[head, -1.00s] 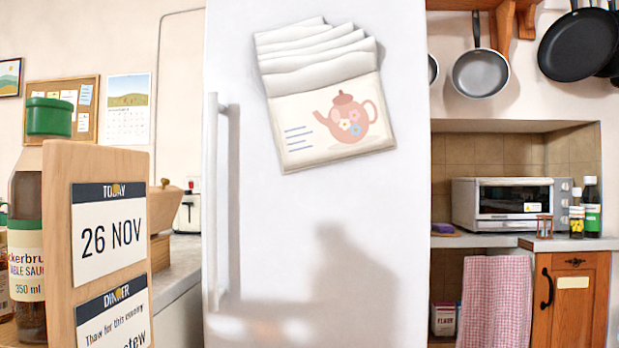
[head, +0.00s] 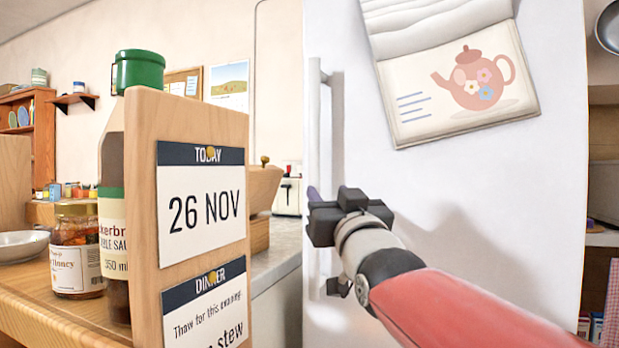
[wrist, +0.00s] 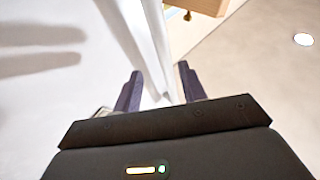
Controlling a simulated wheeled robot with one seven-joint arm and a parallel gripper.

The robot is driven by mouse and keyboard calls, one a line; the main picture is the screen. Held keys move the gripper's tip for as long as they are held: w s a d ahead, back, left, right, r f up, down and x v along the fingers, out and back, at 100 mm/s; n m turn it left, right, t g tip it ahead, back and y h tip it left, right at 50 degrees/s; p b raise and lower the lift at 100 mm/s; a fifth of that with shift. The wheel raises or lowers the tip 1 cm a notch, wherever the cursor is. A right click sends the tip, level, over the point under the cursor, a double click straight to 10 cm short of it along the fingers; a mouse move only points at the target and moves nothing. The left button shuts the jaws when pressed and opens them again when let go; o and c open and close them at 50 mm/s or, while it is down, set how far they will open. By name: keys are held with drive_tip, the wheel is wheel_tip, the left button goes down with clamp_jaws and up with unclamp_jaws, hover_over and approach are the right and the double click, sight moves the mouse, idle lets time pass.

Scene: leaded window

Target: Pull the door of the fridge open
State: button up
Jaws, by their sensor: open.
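The white fridge door (head: 450,210) fills the right of the head view and appears shut. Its tall, thin white handle (head: 314,130) runs up the door's left edge. My gripper (head: 318,196) is at the handle's middle height, in front of the door, and its body hides part of the handle. In the wrist view, the two dark fingers of my gripper (wrist: 160,76) are apart, with the white handle bar (wrist: 140,42) running between them. I cannot tell whether either finger touches it. The door's surface (wrist: 45,110) lies at the left there.
A wooden board with date and dinner cards (head: 145,210) stands left of the fridge, on a wooden surface (head: 60,310) with a sauce bottle (head: 112,250) and honey jar (head: 77,250). A grey counter (head: 275,255) lies behind.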

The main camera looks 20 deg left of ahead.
sight(316, 174)
drive_tip(key=shift+y, duration=0.3)
drive_tip(key=x, duration=0.2)
drive_tip(key=p+x, duration=0.1)
drive_tip(key=x, duration=0.1)
drive_tip(key=r+p+x, duration=0.1)
drive_tip(key=x, duration=0.2)
drive_tip(key=shift+s+a, duration=0.15)
drive_tip(key=shift+s, duration=0.15)
drive_tip(key=shift+w+a+r+p, duration=0.15)
drive_tip(key=shift+w+a+p, duration=0.25)
drive_tip(key=shift+w, duration=0.1)
clamp_jaws()
